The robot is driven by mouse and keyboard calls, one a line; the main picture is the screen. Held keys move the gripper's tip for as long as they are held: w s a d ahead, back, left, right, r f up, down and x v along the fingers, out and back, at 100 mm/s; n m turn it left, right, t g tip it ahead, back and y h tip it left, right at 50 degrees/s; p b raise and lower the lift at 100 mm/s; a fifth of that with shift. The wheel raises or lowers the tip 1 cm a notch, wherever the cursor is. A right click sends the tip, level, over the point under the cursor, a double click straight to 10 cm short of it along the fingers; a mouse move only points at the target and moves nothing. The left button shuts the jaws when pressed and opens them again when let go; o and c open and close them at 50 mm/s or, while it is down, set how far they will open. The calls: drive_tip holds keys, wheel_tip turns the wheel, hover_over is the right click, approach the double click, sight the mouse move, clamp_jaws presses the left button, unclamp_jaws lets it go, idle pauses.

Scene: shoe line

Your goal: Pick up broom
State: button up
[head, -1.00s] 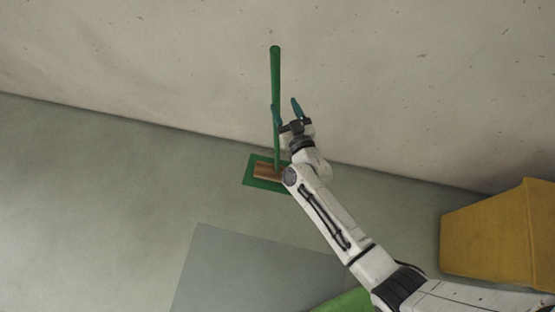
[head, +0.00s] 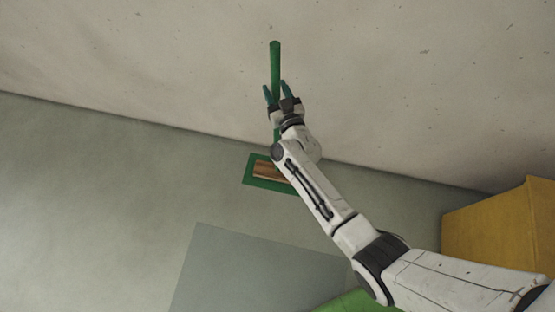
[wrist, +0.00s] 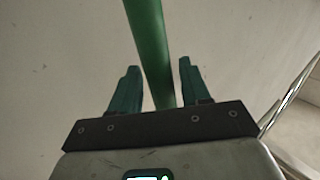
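The broom has a green handle (head: 275,62) that stands upright near the wall, and a brown head (head: 268,170) on a green mat (head: 256,182) on the floor. My gripper (head: 275,90) is open in the head view, with its teal fingers on either side of the handle. In the wrist view the handle (wrist: 150,45) passes between the open fingers (wrist: 157,80), with a gap visible on the right side. My arm hides the lower handle and part of the broom head.
A yellow box (head: 497,235) stands at the right by the wall. A grey-blue floor panel (head: 235,275) lies in front, with a green area (head: 345,302) at the bottom edge. The floor to the left is clear.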

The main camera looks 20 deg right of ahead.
drive_tip(key=c, duration=0.7)
drive_tip(key=shift+r, duration=0.1)
drive_tip(key=shift+c, duration=0.4)
